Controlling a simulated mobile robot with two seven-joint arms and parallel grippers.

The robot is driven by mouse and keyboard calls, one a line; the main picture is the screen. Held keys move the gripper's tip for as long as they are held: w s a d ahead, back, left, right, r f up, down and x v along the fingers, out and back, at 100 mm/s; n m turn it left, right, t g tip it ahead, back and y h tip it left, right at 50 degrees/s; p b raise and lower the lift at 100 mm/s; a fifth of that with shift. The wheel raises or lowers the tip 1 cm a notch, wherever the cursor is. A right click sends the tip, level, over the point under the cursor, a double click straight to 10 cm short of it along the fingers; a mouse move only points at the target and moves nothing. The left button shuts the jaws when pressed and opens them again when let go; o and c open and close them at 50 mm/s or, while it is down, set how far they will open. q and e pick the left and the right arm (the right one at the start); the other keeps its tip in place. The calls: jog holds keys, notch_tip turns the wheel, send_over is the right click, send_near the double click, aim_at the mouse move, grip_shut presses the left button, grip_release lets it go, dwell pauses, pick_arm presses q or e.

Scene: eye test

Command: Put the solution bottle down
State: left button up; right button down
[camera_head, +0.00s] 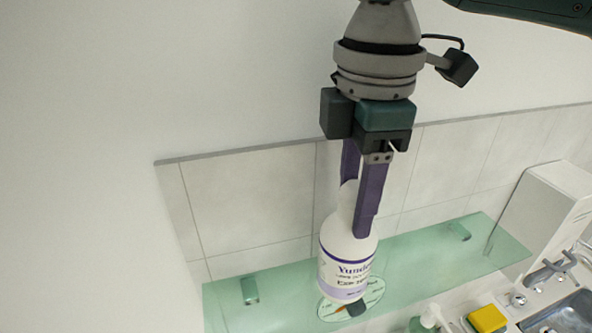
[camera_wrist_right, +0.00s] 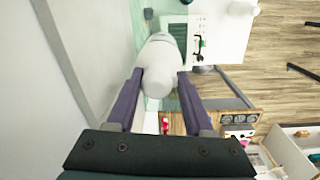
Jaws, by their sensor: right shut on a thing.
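The solution bottle (camera_head: 347,262) is white with a purple-banded label and hangs nearly upright, slightly tilted. My right gripper (camera_head: 357,205) is shut on its upper part, with purple fingers on both sides. In the right wrist view, the bottle (camera_wrist_right: 160,58) shows between the fingertips (camera_wrist_right: 160,84). Below the bottle's base is a round pale disc (camera_head: 372,296) with green print, partly hidden by the bottle, on a green glass shelf (camera_head: 420,258). I cannot tell whether the base touches the disc. My left gripper is not in view.
A tiled wall (camera_head: 250,200) runs behind the shelf. A white box-shaped unit (camera_head: 545,215) stands at the right end. A tap (camera_head: 548,270), a sink (camera_head: 570,315), a yellow sponge (camera_head: 488,318) and a pump bottle (camera_head: 430,317) are at lower right. The shelf is bare on both sides of the disc.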

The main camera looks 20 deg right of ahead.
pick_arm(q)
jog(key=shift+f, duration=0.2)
pick_arm(e)
jog(key=shift+f, duration=0.1)
jog(key=shift+f, duration=0.1)
jog(key=shift+c, duration=1.4)
grip_release()
jog(key=shift+f, duration=0.1)
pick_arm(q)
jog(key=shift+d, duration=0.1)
